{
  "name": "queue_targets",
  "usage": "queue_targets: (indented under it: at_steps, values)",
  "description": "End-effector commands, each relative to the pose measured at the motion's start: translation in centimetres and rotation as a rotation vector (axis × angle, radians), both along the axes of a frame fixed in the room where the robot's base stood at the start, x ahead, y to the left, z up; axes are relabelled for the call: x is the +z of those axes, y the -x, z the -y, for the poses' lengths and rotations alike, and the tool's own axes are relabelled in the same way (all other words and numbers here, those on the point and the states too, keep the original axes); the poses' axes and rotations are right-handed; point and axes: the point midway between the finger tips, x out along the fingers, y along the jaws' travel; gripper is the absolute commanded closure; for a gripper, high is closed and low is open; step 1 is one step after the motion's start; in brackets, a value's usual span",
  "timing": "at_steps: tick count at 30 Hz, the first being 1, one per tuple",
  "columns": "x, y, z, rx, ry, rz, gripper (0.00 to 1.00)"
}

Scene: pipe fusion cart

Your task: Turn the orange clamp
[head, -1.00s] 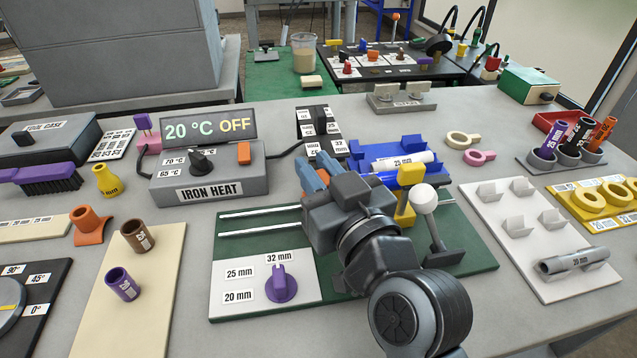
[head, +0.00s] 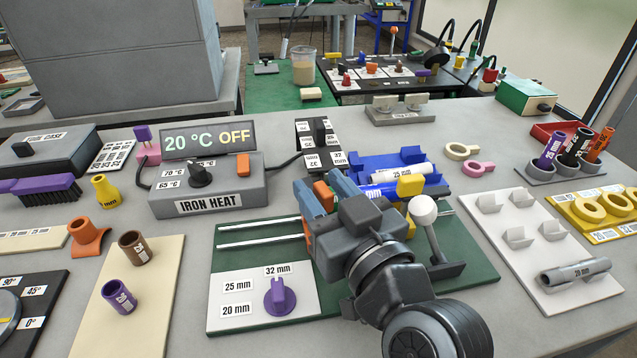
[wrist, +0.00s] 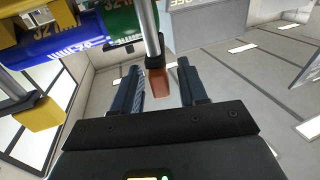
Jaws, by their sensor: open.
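The orange clamp (head: 323,196) is a small block on the green-based fixture (head: 468,250). In the wrist view the clamp (wrist: 157,86) sits at the end of a metal rod (wrist: 150,30). My gripper (head: 324,192) is open with its blue fingers on either side of the clamp. In the wrist view my gripper (wrist: 160,78) shows the clamp between the fingers, with a gap visible on the right. A blue pipe (wrist: 60,52) marked 32 mm and a green pipe (wrist: 122,24) lie just beyond. My wrist hides part of the fixture in the head view.
A white ball-topped lever (head: 424,212) and a yellow block (head: 410,186) stand close to the right of my gripper. A purple knob (head: 280,296) is on the white dial panel at front left. The iron heat box (head: 208,186), reading 20 °C OFF, stands behind left.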

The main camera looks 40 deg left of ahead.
Motion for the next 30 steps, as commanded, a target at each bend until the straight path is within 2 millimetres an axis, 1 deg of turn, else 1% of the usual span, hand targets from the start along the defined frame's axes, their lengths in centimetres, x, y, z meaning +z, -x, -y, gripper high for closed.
queue_targets:
  at_steps: [1,6,9,12,16,24,26,30]
  values:
    - [-0.2,0.4,0.9,-0.002,0.0,0.0,0.57]
    - [-0.2,1.6,3.4,-0.002,0.001,0.0,0.57]
    - [-0.2,2.1,4.5,-0.002,0.0,0.0,0.57]
    - [-0.1,2.4,5.2,-0.001,0.001,0.0,0.57]
    - [0.0,2.6,5.5,0.0,0.001,0.0,0.57]
    - [0.0,2.6,5.4,0.002,0.0,-0.001,0.57]
    - [0.2,2.6,5.2,0.008,-0.001,-0.005,0.57]
    - [1.2,3.0,3.9,0.046,-0.009,-0.032,0.57]
